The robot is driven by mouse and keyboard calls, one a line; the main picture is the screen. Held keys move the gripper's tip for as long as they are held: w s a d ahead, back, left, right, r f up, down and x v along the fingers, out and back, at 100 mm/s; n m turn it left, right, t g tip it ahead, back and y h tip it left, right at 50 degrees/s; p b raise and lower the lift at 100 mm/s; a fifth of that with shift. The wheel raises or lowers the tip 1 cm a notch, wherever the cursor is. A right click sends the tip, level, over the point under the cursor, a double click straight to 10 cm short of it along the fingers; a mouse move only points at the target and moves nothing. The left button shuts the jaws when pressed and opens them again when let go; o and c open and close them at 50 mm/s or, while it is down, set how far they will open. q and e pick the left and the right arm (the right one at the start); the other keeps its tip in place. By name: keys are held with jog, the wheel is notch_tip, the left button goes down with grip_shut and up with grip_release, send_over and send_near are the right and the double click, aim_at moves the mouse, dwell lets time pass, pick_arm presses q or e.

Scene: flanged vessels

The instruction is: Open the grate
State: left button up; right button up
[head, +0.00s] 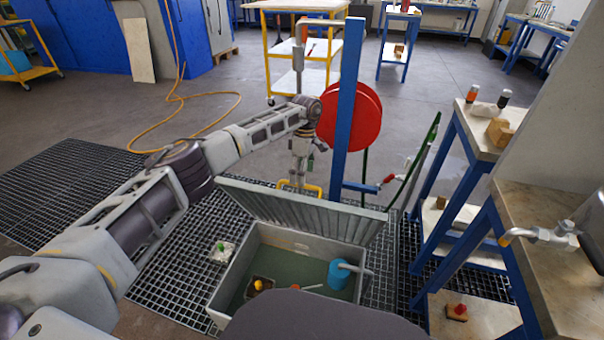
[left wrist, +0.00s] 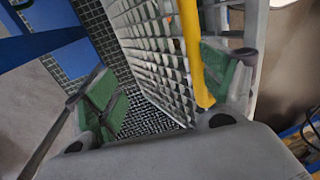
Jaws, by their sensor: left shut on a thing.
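The grate (head: 300,210) is a grey slatted lid at the back of a grey sunken box (head: 236,268). It stands tilted up, leaving the box open toward me. Its yellow handle (head: 312,189) is on the far side. My left gripper (head: 299,177) reaches down behind the grate and is shut on the handle. In the left wrist view the yellow handle (left wrist: 193,55) runs between the green finger pads, closer to the right one, with the grate's ribs (left wrist: 150,45) beside it. The exact finger contact is hard to see. My right gripper is not in view.
Inside the box are a blue cylinder (head: 338,275) and a yellow-topped block (head: 259,285). A blue post (head: 348,100) with a red reel (head: 352,117) stands just behind the grate. Blue-legged benches (head: 480,140) crowd the right. Floor grating (head: 70,185) lies left.

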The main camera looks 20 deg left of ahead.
pick_arm(q)
jog(key=shift+w+r, duration=0.15)
jog(key=shift+r, duration=0.2)
jog(key=shift+c, duration=1.2)
jog(key=r, duration=0.3)
jog(key=w+r, duration=0.1)
jog(key=r, duration=0.5)
jog(key=shift+w+r, duration=0.1)
jog(key=shift+w, duration=0.3)
jog(key=c, duration=0.4)
jog(key=shift+w+r, duration=0.15)
jog(key=shift+r, duration=0.65)
jog(key=shift+a, duration=0.1)
